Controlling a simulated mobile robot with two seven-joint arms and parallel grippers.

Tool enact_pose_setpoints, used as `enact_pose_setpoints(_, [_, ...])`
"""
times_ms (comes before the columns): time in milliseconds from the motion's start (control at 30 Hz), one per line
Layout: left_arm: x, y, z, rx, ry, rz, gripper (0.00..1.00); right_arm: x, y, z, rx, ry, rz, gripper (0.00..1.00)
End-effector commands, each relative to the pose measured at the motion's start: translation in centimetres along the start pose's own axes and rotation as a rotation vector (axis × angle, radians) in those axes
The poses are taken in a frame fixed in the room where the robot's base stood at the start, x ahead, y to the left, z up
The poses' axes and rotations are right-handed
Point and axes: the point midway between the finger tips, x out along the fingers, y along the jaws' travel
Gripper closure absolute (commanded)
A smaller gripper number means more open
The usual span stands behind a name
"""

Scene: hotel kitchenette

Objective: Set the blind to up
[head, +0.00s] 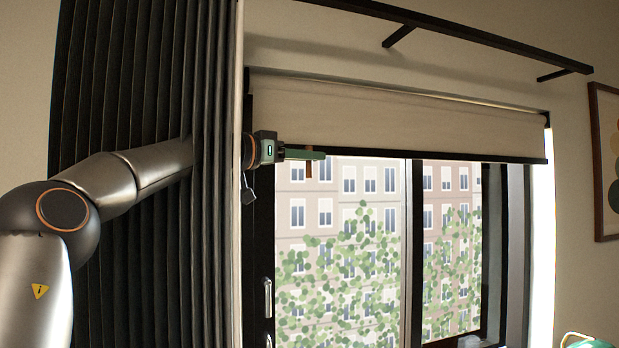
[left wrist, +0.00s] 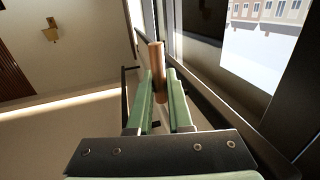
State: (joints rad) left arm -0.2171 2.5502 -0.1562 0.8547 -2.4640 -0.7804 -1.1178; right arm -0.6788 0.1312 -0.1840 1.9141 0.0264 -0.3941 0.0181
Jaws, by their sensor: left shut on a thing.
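The blind (head: 400,118) is a beige roller blind covering the upper part of the window. Its dark bottom bar (head: 440,157) hangs level, roughly a quarter of the way down the window. My left gripper (head: 316,156) reaches in past the dark curtain to the bar's left part. Its green fingers are shut on a brown wooden pull (head: 309,170). In the left wrist view the pull (left wrist: 157,62) shows as a wooden rod between the two green fingers (left wrist: 161,92). How the pull joins the blind is hidden. My right gripper is not in view.
A dark pleated curtain (head: 130,90) hangs at the left, with my left arm passing behind some folds. A black rail (head: 460,35) runs above the window. A framed picture (head: 606,165) hangs at right. A partly cut-off green object (head: 590,344) is at bottom right.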

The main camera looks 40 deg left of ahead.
Motion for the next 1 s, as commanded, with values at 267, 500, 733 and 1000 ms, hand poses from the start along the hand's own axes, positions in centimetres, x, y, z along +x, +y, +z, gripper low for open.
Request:
enact_pose_setpoints(267, [0.0, 0.0, -2.7, 0.000, 0.005, -0.001, 1.00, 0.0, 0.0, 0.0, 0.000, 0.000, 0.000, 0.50])
enact_pose_setpoints(500, [-0.1, -0.1, -3.9, -0.001, 0.006, -0.002, 1.00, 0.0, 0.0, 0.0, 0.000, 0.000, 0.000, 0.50])
enact_pose_setpoints(733, [-0.1, -0.1, -4.3, -0.002, 0.006, -0.002, 1.00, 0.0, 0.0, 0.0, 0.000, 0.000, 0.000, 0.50])
enact_pose_setpoints(1000, [-0.1, -0.1, -4.3, -0.002, 0.006, -0.003, 1.00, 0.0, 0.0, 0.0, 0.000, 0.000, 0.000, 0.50])
